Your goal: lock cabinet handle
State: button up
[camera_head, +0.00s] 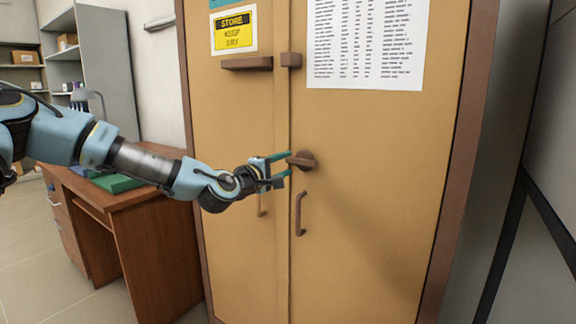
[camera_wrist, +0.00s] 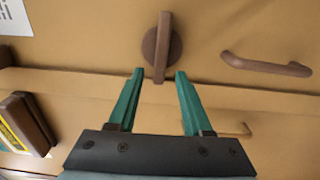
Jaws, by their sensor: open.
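The brown cabinet handle (camera_head: 304,160) is a bar on a round base on the right door of the tan cabinet (camera_head: 370,240). In the head view the bar lies roughly level, its free end pointing left. My gripper (camera_head: 284,166) is at this free end, its green fingers spread. In the wrist view the handle (camera_wrist: 161,50) points down between the two fingertips of my gripper (camera_wrist: 158,74). The fingers stand apart on either side of the bar with gaps. Both cabinet doors look shut.
A brown pull (camera_head: 300,214) sits below the handle, and it also shows in the wrist view (camera_wrist: 266,65). Brown blocks (camera_head: 247,64) are fixed higher up, below a yellow sign (camera_head: 233,31). A wooden desk (camera_head: 150,230) stands to the left under my arm.

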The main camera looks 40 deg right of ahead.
jog(key=v, duration=0.8)
jog(key=shift+a+b, duration=0.35)
jog(key=shift+b, duration=0.05)
jog(key=shift+s+f, duration=0.1)
jog(key=a+f+m+g+y+p, duration=0.1)
jog(key=a+f+m+y+p, duration=0.25)
jog(key=a+f+y, duration=0.55)
jog(key=w+a+f+m+y+p, duration=0.25)
jog(key=a+f, duration=0.25)
jog(key=a, duration=0.5)
jog(key=s+a+r+g+y+p, duration=0.1)
jog(key=a+r, duration=0.3)
jog(key=a, duration=1)
jog(key=s+a+r+n+g+y+p, duration=0.1)
jog(key=s+a+r+y+p, duration=0.1)
jog(key=a, duration=1.2)
notch_tip(320, 180, up, 3)
jog(key=s+y, duration=0.1)
jog(key=y, duration=0.1)
jog(key=shift+s+a+r+n+y, duration=0.2)
jog(key=shift+s+a+n+y, duration=0.05)
jog(key=shift+n+y, duration=0.1)
